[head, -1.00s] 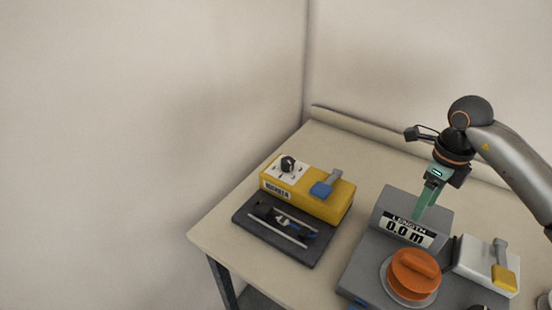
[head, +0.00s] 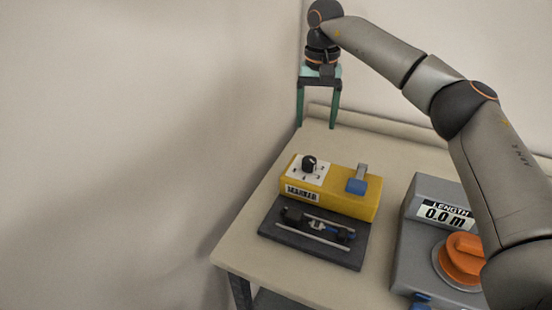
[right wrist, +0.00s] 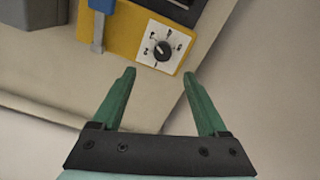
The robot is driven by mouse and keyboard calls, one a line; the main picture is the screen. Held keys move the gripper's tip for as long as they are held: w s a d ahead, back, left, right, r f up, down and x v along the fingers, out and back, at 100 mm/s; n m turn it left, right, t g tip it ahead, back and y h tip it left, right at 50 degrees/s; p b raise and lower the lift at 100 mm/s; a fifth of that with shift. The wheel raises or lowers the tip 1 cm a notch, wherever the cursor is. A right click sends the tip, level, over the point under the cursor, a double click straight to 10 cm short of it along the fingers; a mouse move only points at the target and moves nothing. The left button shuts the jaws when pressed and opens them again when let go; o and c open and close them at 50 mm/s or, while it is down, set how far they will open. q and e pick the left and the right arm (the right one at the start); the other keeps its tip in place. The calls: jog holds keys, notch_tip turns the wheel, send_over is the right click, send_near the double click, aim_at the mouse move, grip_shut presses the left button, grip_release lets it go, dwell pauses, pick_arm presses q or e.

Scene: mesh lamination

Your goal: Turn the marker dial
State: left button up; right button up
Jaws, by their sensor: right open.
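The marker dial (head: 309,163) is a small black knob on a white plate with markings. It sits at the left end of the top of a yellow box (head: 343,198) labelled as the marker. In the right wrist view the dial (right wrist: 163,50) lies beyond the fingertips, between their lines and a little apart from them. My right gripper (head: 317,126) is open and empty, with green fingers pointing down, above and behind the yellow box; its fingers also show in the right wrist view (right wrist: 160,74). My left gripper is not in view.
A blue-tipped lever (head: 358,184) stands on the yellow box's right end. A dark tray (head: 310,248) with rods lies in front. A grey length unit (head: 412,240) with an orange knob (head: 462,257) stands right. The table's left edge is close to the yellow box.

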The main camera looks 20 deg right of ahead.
aim_at(310, 159)
jog(key=shift+n, duration=0.4)
jog(key=f, duration=1.2)
jog(key=shift+w+a+f+b, duration=0.1)
jog(key=shift+w+b, duration=0.15)
jog(key=shift+b, duration=0.1)
grip_shut()
